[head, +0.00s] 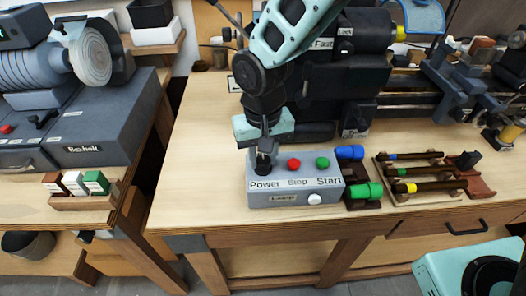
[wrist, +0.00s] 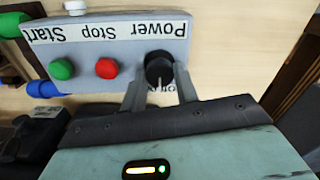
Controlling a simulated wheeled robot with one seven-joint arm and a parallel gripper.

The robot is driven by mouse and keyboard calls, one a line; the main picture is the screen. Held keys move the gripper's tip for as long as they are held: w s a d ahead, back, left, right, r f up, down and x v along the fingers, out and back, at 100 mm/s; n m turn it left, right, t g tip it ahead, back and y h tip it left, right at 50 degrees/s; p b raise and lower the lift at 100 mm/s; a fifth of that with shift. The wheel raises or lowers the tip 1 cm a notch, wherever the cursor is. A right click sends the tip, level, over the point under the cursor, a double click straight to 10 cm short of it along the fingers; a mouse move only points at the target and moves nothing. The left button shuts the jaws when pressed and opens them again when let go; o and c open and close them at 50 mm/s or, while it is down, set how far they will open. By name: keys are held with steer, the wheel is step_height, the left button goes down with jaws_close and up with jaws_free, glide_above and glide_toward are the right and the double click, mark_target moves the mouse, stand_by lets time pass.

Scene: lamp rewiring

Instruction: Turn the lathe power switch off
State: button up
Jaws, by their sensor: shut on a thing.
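The lathe's grey control box (head: 272,196) stands on the workbench near its front edge. It carries a black power knob (wrist: 159,68) at the end labelled "Power", a red stop button (head: 293,164) and a green start button (head: 323,162). My gripper (head: 264,150) comes down from above onto the power knob. In the wrist view its two fingers (wrist: 160,88) are on either side of the knob and closed on it. A pale pointer line shows on the knob. The fingers hide part of the knob and the lettering beside it.
A rack of dark-handled tools (head: 420,172) lies further right. The lathe (head: 345,80) stands behind. The bench top left of the box (head: 200,150) is clear.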

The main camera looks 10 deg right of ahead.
mark_target(263, 159)
steer(key=n, duration=0.4)
steer(key=shift+w+r+n+p, duration=0.1)
steer(key=shift+n+p, duration=0.3)
steer(key=n+p, duration=0.1)
steer(key=n, duration=0.3)
steer(key=shift+a+n, duration=0.1)
steer(key=shift+n, duration=0.2)
steer(key=o, duration=1)
step_height(263, 159, up, 17)
steer(key=shift+r+b, duration=0.15)
steer(key=shift+b, duration=0.6)
